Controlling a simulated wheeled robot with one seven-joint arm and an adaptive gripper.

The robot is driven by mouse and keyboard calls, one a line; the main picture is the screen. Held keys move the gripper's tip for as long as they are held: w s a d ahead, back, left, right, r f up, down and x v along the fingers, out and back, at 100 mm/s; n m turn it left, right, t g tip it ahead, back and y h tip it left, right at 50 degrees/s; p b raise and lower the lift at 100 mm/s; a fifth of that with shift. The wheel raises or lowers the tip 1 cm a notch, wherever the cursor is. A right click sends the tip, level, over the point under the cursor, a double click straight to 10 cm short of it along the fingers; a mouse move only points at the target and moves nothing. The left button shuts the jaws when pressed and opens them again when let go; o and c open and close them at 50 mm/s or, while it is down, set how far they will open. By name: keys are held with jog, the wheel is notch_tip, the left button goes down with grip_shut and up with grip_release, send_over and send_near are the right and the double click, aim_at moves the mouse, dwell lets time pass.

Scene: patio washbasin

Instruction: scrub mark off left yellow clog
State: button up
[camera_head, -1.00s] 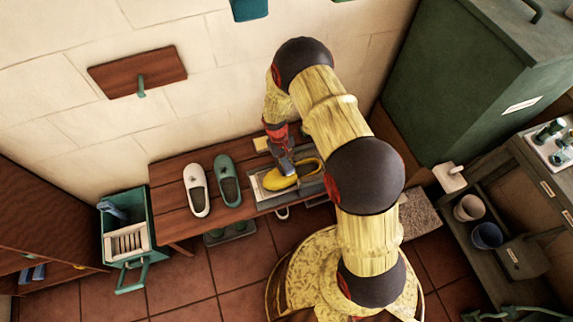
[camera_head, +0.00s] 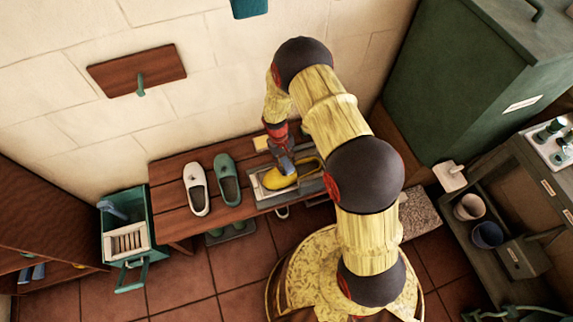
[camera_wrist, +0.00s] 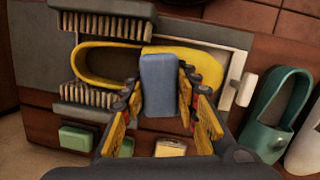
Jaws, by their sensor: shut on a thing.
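The yellow clog (camera_head: 279,181) lies on a pale-framed tray (camera_head: 258,191) on the bench, and also shows in the wrist view (camera_wrist: 95,63). My gripper (camera_wrist: 164,92) is shut on a blue-grey block (camera_wrist: 158,78), with a finger on either side. The block is over the middle of the clog and hides part of it. It appears to touch the clog, but I cannot be sure. No mark shows on the visible part of the clog. Only one yellow clog is in view.
Bristle brushes (camera_wrist: 105,25) flank the clog's toe or heel end. A green clog (camera_head: 228,180) and a white clog (camera_head: 196,189) stand left on the wooden bench (camera_head: 167,198). Green blocks (camera_wrist: 80,138) and a cream block (camera_wrist: 170,148) lie near my gripper. A teal crate (camera_head: 111,239) stands left.

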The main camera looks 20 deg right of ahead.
jog(key=shift+f, duration=0.45)
jog(key=shift+a, duration=0.1)
